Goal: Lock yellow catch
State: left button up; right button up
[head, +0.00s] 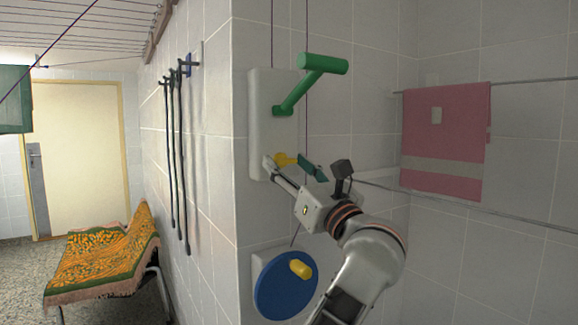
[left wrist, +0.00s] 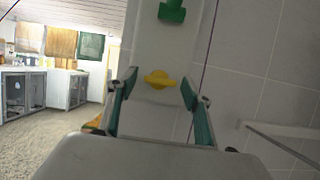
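The yellow catch (head: 284,159) is a small winged knob low on a white wall plate (head: 258,120). It also shows in the left wrist view (left wrist: 159,80), where its wings lie roughly level across the picture. A green crank handle (head: 322,65) is mounted above it on the same plate. My left gripper (head: 291,166) is open in front of the plate, its green-padded fingers on either side of the catch. In the left wrist view the gripper (left wrist: 157,88) shows a clear gap between each finger and the catch. My right gripper is in neither view.
A blue disc with a yellow knob (head: 300,268) is on the wall below. Dark cords run up above the plate. A pink towel (head: 443,140) hangs on a rail to the right. A bench with an orange patterned towel (head: 105,258) stands at left.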

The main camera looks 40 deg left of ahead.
pick_arm(q)
jog(key=v, duration=0.7)
jog(key=shift+d, duration=0.2)
jog(key=shift+s+f, duration=0.1)
jog(key=shift+f, duration=0.05)
